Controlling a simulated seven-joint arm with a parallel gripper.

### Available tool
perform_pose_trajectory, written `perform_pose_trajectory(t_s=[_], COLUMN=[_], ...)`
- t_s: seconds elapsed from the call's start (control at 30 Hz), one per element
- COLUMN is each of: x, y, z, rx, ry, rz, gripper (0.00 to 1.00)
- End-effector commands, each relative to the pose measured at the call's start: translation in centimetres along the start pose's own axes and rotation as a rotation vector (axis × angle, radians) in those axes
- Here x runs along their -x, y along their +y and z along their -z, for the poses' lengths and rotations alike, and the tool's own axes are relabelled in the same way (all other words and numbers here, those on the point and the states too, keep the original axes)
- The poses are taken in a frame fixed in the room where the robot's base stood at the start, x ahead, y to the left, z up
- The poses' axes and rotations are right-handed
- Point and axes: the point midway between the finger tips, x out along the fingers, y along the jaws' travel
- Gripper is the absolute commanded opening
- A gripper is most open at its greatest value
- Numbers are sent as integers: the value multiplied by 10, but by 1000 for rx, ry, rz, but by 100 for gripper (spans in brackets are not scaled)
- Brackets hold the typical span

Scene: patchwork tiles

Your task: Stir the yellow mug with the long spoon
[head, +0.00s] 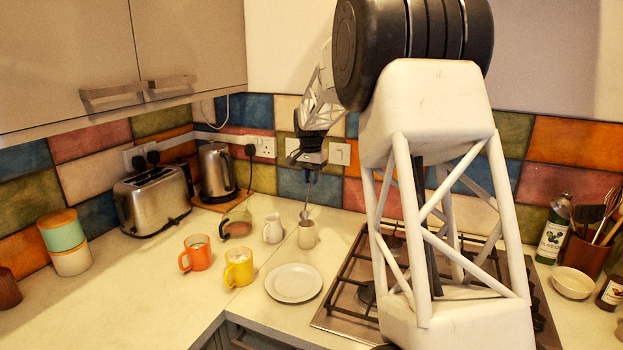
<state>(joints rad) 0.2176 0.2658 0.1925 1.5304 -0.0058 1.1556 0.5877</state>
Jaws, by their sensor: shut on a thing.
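The yellow mug (240,271) stands upright on the counter, left of the white plate, with something pale inside it. My gripper (309,168) is shut on the long spoon (307,193), which hangs down nearly vertical. The spoon's lower end is at the mouth of a cream cup (307,238), to the right of and behind the yellow mug. I cannot tell whether the tip is inside that cup or just above or behind its rim. The jaws are small and dark in this view.
A white plate (294,283) lies in front of the cream cup. The hob (340,318) is to the right; the toaster (152,202) and kettle (216,176) stand behind left.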

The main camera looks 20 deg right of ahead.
Motion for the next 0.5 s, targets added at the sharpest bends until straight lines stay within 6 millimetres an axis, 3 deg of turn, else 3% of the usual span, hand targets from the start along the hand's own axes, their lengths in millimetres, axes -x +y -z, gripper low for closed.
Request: perform_pose_trajectory(t_s=[0.27, 0.5], x=[7, 17], y=[-22, -54], z=[-30, -79], rx=[16, 36], ry=[8, 27], rz=[-25, -65], gripper=[0, 0])
